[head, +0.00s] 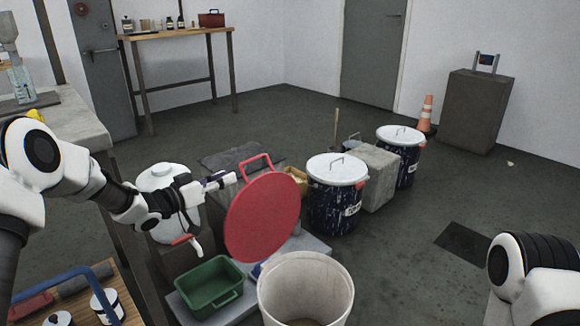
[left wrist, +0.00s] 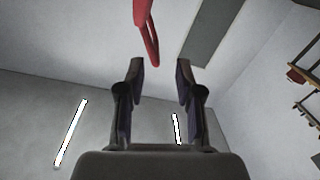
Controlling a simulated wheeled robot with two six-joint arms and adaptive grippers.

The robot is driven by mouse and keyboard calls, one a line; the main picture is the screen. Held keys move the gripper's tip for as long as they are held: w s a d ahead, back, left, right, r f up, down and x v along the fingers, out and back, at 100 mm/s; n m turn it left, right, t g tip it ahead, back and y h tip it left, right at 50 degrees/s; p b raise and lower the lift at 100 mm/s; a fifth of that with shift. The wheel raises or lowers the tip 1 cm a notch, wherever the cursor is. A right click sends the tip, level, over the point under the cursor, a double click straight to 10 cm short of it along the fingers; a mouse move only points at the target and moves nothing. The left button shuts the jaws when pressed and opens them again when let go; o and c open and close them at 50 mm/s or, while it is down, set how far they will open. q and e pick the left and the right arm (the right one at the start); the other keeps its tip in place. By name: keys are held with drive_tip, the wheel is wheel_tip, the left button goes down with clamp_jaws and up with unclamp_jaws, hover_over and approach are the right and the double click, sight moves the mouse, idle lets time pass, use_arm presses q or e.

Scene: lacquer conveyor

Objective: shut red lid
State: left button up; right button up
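The round red lid (head: 262,218) stands steeply tilted on edge, its broad face toward me, behind the open white bucket (head: 305,285). Its red handle (head: 256,158) sticks up at the top edge. My left gripper (head: 232,180) is just left of the lid's upper edge. In the left wrist view my left gripper (left wrist: 159,66) is open, with nothing between the fingertips. Part of the red handle (left wrist: 147,35) shows just beyond them. The lid's lower edge is partly hidden by the bucket. My right arm shows at the lower right, but its gripper is out of view.
A green bin (head: 210,285) stands left of the bucket. A white container (head: 166,190) is behind my left arm. A dark speckled drum (head: 336,195) and a concrete block (head: 375,175) stand right of the lid. The floor at right is mostly clear.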

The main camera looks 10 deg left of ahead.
sight(246, 162)
use_arm(q)
drive_tip(key=shift+m+h, duration=0.3)
drive_tip(key=b+x, duration=0.1)
drive_tip(key=x, duration=0.2)
drive_tip(key=r+b+x, duration=0.1)
drive_tip(key=x, duration=0.3)
drive_tip(key=shift+w+r, duration=0.25)
drive_tip(key=shift+w, duration=0.05)
drive_tip(key=shift+w+d+r, duration=0.2)
clamp_jaws()
